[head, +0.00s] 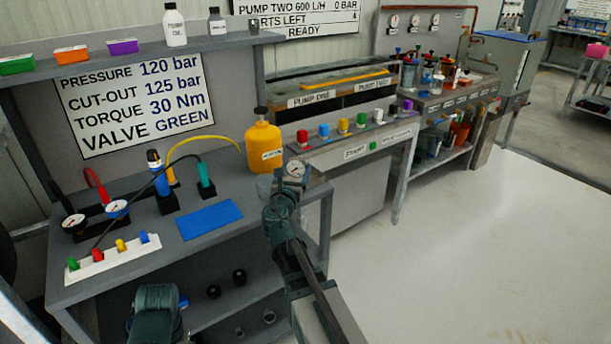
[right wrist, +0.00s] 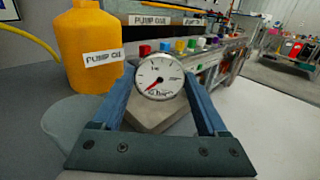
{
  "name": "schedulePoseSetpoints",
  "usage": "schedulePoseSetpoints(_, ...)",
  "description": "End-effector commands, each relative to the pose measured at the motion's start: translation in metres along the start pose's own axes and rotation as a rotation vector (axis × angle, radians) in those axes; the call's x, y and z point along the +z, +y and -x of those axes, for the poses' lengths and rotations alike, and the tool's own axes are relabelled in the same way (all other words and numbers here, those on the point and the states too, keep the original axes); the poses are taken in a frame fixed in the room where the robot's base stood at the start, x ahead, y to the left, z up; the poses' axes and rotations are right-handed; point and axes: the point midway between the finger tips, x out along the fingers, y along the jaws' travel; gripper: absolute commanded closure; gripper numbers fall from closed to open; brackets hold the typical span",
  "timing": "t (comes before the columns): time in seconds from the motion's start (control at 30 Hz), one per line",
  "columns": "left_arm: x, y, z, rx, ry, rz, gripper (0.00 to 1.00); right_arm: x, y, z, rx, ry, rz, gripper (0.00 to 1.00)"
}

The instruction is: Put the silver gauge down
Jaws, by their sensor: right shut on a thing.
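The silver gauge (head: 294,169), a round white dial with a silver rim, is held in my right gripper (head: 282,190) over the right end of the grey workbench (head: 135,203). In the right wrist view the gauge (right wrist: 160,76) faces me with a red needle, between the two blue-grey fingers of the right gripper (right wrist: 160,88). The gauge is to the right of the yellow pump oil jug (head: 263,143). I cannot tell how high it is above the bench.
A flat blue mat (head: 210,220) lies bare on the bench. Two gauges (head: 75,223) in black holders stand at the left, behind a white strip with coloured knobs (head: 115,253). Open floor (head: 470,250) lies right.

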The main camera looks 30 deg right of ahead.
Motion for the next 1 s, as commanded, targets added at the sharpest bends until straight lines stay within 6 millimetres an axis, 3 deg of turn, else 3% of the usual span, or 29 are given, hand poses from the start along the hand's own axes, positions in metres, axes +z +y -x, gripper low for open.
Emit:
schedulePoseSetpoints(0.13,0.000,0.000,-0.002,0.000,0.000,0.000,0.20,-0.002,0.004,-0.016,0.000,0.000,0.000,1.00)
schedulePoseSetpoints(0.37,0.000,0.001,-0.007,0.000,0.000,0.000,0.20,-0.007,0.003,-0.016,0.000,0.000,0.000,1.00)
schedulePoseSetpoints(0.67,-0.002,0.004,-0.039,0.000,0.000,0.000,0.20,-0.039,-0.001,-0.017,0.000,0.000,0.000,1.00)
schedulePoseSetpoints(1.0,-0.002,0.004,-0.038,0.000,0.000,0.000,0.20,-0.039,-0.002,-0.018,0.000,0.000,0.000,1.00)
